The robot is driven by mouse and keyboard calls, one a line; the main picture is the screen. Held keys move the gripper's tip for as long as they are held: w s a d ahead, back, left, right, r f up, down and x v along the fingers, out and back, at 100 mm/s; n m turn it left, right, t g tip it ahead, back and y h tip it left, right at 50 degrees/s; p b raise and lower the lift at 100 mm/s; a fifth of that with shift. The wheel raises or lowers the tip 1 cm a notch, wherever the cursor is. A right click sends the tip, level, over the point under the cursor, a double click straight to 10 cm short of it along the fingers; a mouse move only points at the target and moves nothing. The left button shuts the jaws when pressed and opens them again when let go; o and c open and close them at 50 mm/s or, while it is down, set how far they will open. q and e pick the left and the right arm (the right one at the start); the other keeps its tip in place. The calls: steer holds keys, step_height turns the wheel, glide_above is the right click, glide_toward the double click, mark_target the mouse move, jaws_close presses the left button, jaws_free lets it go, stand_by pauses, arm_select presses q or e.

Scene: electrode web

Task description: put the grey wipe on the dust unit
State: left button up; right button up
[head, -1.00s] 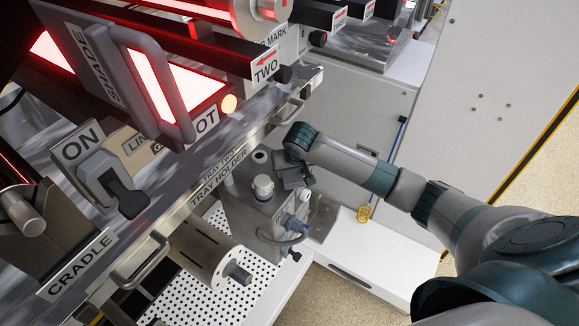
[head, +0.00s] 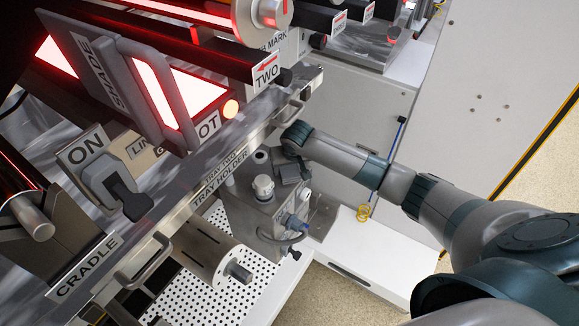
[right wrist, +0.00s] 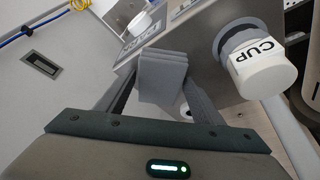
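My right gripper (right wrist: 163,82) is shut on the grey wipe (right wrist: 163,72), a folded, layered pad gripped between the two fingers in the right wrist view. In the head view my right gripper (head: 289,170) hangs beside the upper right of a grey metal box with fittings on top (head: 252,212), which looks like the dust unit. In the right wrist view the box (right wrist: 195,42) lies just beyond the wipe. A white cup lettered CUP (right wrist: 263,70) is fixed to it. I cannot tell whether the wipe touches the box. My left gripper is not in view.
A metal rail labelled TRAY HOLDER (head: 207,192) runs close above the box. A steel roller (head: 212,252) and a perforated white plate (head: 200,298) lie to its left.

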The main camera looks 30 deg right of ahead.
mark_target(289, 168)
steer(key=shift+o, duration=0.2)
steer(key=shift+r, duration=0.1)
steer(key=shift+s+r, duration=0.15)
steer(key=shift+r, duration=0.3)
steer(key=shift+v, duration=1.1)
steer(key=s, duration=0.2)
steer(key=s+a+b, duration=0.1)
steer(key=s, duration=0.2)
steer(key=shift+s+a+f+b, duration=0.15)
steer(key=shift+s+a+b, duration=0.05)
steer(key=shift+a+b, duration=0.1)
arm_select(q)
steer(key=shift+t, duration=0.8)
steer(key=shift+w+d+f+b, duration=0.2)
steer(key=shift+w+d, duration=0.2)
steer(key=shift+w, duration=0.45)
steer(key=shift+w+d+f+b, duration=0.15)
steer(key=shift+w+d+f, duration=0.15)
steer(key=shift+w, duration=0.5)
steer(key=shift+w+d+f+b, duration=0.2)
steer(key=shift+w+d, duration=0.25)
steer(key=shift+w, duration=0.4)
arm_select(e)
steer(key=s+a, duration=0.1)
steer(key=s, duration=0.5)
steer(key=shift+a, duration=0.25)
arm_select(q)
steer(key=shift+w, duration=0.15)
arm_select(e)
steer(key=shift+s, duration=0.1)
